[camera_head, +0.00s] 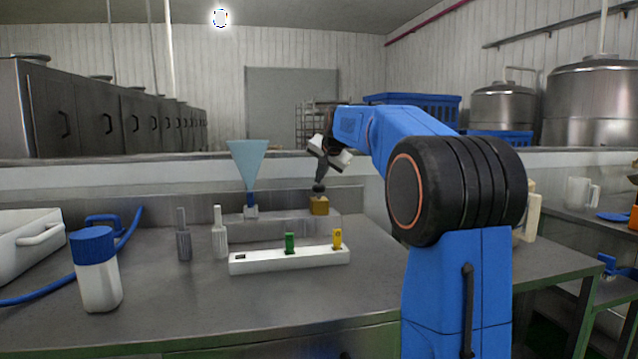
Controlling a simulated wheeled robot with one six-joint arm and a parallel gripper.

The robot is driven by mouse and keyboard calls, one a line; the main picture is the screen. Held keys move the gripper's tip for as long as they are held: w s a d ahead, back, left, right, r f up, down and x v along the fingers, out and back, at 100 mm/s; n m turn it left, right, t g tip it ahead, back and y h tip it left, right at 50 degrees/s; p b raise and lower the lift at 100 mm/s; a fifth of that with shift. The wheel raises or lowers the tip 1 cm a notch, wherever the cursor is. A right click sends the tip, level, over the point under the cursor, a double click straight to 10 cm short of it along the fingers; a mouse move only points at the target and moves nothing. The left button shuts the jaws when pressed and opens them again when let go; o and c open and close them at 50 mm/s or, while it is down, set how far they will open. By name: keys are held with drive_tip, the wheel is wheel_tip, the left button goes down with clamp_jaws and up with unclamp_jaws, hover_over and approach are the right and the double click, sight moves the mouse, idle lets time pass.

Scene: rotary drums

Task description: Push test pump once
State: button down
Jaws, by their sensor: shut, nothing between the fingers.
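The likely test pump is a small brass-coloured block (319,206) with a dark round knob (319,188) on top. It stands at the right end of a low grey step at the back of the bench. My gripper (320,181) is shut and empty, pointing down right above the knob. Its tips seem to meet the knob, but I cannot tell whether they touch or press it. My blue arm reaches in from the right.
A light blue funnel (248,163) stands left of the block. In front lies a white strip (290,260) with green and yellow pieces. Two slim bottles and a blue-capped bottle (96,270) stand left. The bench front is clear.

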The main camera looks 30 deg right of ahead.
sight(320, 186)
drive_tip(key=shift+r, duration=1.3)
drive_tip(key=shift+r, duration=0.1)
wheel_tip(320, 186, up, 5)
drive_tip(key=shift+f, duration=0.1)
idle(0.7)
